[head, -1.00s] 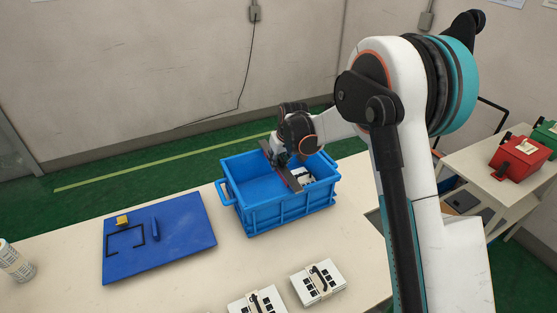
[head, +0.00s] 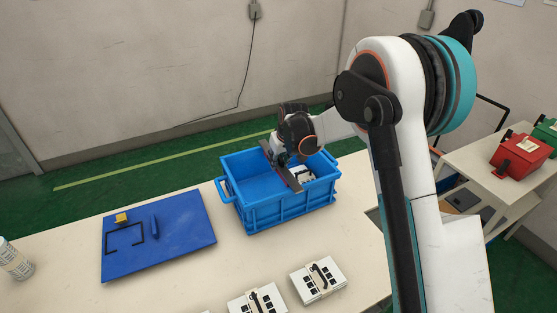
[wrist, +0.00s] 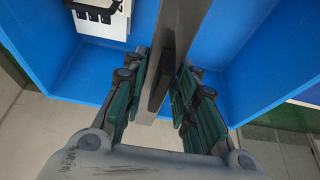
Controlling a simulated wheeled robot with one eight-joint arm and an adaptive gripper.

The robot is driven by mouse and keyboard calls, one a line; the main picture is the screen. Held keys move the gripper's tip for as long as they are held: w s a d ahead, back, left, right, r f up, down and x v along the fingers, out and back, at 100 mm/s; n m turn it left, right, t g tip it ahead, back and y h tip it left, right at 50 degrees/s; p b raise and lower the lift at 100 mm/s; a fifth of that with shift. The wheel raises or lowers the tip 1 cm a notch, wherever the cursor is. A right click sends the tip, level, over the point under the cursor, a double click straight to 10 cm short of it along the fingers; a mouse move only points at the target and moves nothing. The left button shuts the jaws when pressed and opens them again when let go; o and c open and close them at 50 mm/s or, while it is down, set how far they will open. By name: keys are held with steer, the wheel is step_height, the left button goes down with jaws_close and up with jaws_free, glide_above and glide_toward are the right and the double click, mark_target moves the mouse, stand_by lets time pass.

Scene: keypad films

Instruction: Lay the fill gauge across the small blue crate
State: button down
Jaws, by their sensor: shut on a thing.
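The fill gauge (head: 292,181) is a long, flat grey-brown bar. It spans the small blue crate (head: 262,217) from the back rim to the front rim. I cannot tell whether it touches the rims. My gripper (head: 281,163) is over the crate, its fingers partly hidden by the wrist. In the wrist view, the green-padded fingers of my gripper (wrist: 164,82) are shut on the gauge (wrist: 174,40), one on each side. The blue crate walls (wrist: 245,80) show around and beneath it.
A white box with black marks (wrist: 98,18) lies inside the crate. A blue board (head: 185,235) lies left of the crate, with a yellow block (head: 122,218) on it. A red box (head: 520,156) is on a side table.

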steer(key=c, duration=1.2)
jaws_free()
steer(key=shift+r, duration=0.1)
steer(key=v, duration=1.2)
steer(key=shift+d, duration=0.1)
